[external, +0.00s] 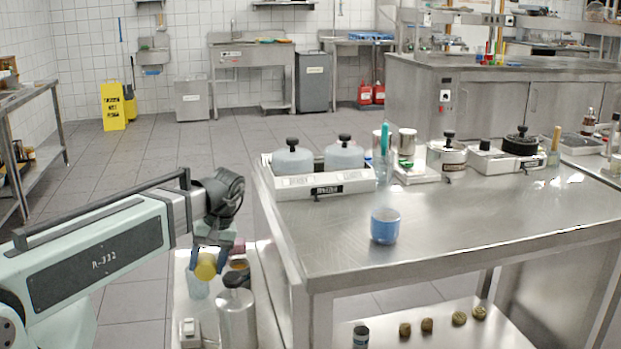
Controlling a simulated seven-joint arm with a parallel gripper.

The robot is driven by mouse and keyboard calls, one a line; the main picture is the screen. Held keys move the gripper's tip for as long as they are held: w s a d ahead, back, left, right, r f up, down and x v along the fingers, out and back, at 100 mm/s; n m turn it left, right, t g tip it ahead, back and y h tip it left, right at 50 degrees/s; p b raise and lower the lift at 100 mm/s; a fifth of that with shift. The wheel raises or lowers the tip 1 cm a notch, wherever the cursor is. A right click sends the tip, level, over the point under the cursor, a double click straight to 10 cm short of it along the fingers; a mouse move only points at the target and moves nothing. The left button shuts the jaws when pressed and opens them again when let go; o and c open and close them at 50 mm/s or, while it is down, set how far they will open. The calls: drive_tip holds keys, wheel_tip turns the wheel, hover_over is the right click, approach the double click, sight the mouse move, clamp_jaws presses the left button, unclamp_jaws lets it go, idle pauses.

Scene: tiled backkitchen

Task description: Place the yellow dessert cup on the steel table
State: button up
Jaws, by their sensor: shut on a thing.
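The yellow dessert cup (205,267) is small in the external view, at the lower left of the steel table. My gripper (209,263) points down and is shut on it, with the blue fingers beside it. The cup appears tilted, with a round yellow face toward the camera. Whether it touches anything below cannot be told. The steel table (480,215) stands to the right of my gripper, with its top broad and shiny.
A blue cup (384,226) stands near the table's front left. A white unit with two lidded pots (318,184) sits at its back left edge; more lab devices line the back. A steel canister (237,315) stands below my gripper. The table's front middle is clear.

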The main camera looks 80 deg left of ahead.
drive_tip(key=shift+d+f, duration=0.1)
drive_tip(key=shift+f, duration=4.9)
drive_tip(key=shift+f, duration=0.1)
drive_tip(key=o, duration=1.2)
drive_tip(key=v, duration=1.1)
drive_tip(key=shift+r, duration=0.4)
drive_tip(key=shift+w+r, duration=0.1)
drive_tip(key=shift+r, duration=0.1)
drive_tip(key=c, duration=0.3)
